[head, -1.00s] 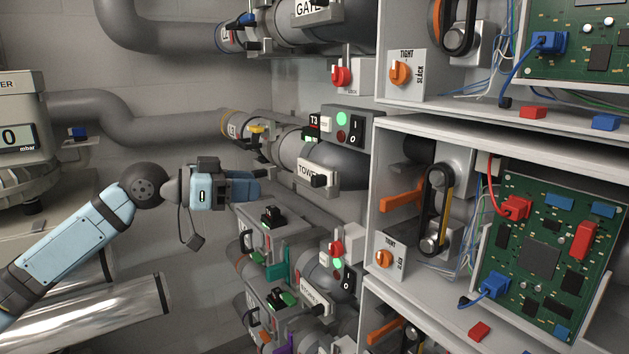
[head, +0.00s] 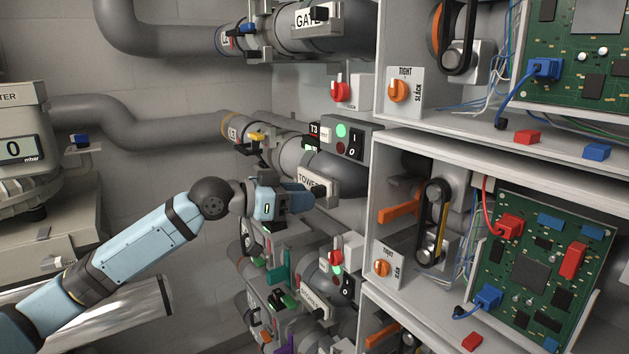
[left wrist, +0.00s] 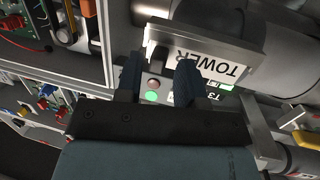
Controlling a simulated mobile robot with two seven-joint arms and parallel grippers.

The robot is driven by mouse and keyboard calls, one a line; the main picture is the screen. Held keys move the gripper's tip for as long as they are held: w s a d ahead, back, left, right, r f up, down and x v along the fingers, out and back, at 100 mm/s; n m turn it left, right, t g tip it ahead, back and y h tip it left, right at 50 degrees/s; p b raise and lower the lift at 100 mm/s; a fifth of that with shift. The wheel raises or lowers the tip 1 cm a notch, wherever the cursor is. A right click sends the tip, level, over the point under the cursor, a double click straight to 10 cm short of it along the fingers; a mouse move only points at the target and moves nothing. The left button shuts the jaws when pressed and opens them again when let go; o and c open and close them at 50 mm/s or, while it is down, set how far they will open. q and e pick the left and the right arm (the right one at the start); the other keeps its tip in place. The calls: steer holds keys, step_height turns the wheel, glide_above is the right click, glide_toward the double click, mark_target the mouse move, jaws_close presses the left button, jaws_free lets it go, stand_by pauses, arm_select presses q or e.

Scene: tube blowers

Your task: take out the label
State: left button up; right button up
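The white label reading TOWER (head: 311,181) sits in a grey holder on the front of the middle tube. A dark tab sticks out at its right end. In the left wrist view the label (left wrist: 215,68) appears upside down in its holder (left wrist: 215,38). My left gripper (head: 306,199) is just in front of and slightly below the label. In the left wrist view my left gripper (left wrist: 158,72) has its two dark fingers spread with a gap between them. The right finger overlaps the label's edge in the picture; I cannot tell whether they touch. My right gripper is out of view.
A switch box (head: 345,137) with a green light and a black switch is just above the label. A white cabinet (head: 440,145) with circuit boards and belts stands close on the right. Another label, GATE (head: 310,18), is above. More tubes and boxes (head: 275,262) lie below.

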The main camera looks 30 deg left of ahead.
arm_select(q)
steer(key=shift+x, duration=1)
jaws_close()
